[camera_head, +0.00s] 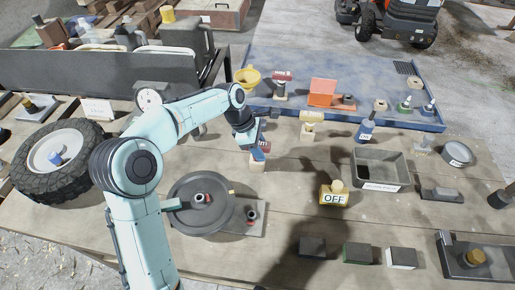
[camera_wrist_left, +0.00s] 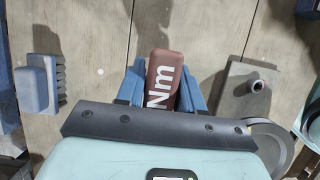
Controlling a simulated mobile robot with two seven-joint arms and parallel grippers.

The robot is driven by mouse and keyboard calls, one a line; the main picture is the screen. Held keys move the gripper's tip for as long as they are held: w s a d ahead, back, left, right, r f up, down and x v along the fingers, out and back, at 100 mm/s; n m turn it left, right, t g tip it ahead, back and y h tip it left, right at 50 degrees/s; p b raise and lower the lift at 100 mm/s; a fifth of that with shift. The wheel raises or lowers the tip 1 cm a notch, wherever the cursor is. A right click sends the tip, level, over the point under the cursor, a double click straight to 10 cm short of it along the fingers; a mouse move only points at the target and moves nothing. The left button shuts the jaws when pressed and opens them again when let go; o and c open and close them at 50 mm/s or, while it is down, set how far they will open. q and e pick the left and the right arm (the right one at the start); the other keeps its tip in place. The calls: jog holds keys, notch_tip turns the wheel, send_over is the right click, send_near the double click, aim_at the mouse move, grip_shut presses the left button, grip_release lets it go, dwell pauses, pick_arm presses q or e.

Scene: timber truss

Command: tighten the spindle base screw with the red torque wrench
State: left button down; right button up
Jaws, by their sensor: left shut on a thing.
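My left gripper (camera_head: 257,153) is over the middle of the bench. In the left wrist view its blue fingers (camera_wrist_left: 160,90) are shut on the red torque wrench (camera_wrist_left: 163,78), a dull red block marked "Nm". In the head view only a small red part of it shows beside the fingers. A grey disc (camera_head: 183,190) lies on a flat grey base plate (camera_head: 256,229) in front of the gripper. An upright post with a hollow top (camera_head: 251,213) stands on the plate, and shows in the wrist view (camera_wrist_left: 258,86) right of the wrench. My right gripper is out of view.
A tyre (camera_head: 83,172) lies at the left. A yellow "OFF" block (camera_head: 334,196) and a grey tray (camera_head: 395,159) stand to the right. Several dark blocks line the front. A blue board (camera_head: 380,88) holds other items at the back, including a red labelled one (camera_head: 281,76).

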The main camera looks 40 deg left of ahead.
pick_arm(q)
notch_tip(320, 180, up, 20)
jog(key=p, duration=0.5)
